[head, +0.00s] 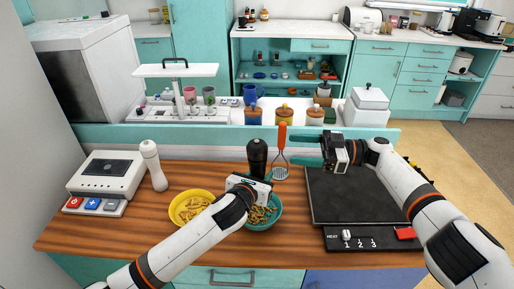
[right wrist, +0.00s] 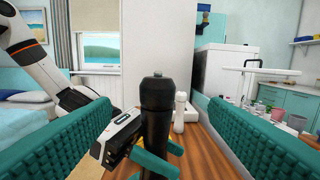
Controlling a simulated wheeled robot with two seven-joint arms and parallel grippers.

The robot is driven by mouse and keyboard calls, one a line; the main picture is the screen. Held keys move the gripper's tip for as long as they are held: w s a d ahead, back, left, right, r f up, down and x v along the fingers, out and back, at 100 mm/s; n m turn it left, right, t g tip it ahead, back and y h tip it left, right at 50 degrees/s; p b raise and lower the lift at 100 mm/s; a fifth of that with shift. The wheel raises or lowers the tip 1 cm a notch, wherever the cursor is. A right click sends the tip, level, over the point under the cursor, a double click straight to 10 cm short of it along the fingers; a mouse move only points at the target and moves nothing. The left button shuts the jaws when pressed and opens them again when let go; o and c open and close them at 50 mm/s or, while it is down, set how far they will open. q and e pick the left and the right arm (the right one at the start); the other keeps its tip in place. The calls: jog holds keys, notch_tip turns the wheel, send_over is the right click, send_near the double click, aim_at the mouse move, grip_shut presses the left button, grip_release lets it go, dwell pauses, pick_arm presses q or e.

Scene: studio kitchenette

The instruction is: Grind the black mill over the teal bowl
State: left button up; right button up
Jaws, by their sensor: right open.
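The black mill (head: 257,157) stands upright near the middle of the counter, just behind the teal bowl (head: 278,218) in the head view. The bowl holds orange-brown pieces. My left gripper (right wrist: 165,156) has its teal fingers on both sides of the mill's lower body and looks shut on it. My left gripper hides the mill's base, so I cannot tell whether it is lifted. My right gripper (head: 308,151) is open and empty, to the right of the mill, with its fingers pointing left. In the right wrist view, the black mill (right wrist: 157,110) shows between the open fingers, ahead of them.
A yellow bowl (head: 176,209) stands left of the teal bowl. A white mill (head: 153,166) and a white scale-like device (head: 108,175) are farther left. A dark hotplate (head: 345,195) lies under my right arm.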

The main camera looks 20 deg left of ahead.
aim_at(257, 148)
jog(key=x, duration=1.1)
jog(key=shift+s+f, duration=0.1)
jog(key=shift+c, duration=0.6)
jog(key=c, duration=0.8)
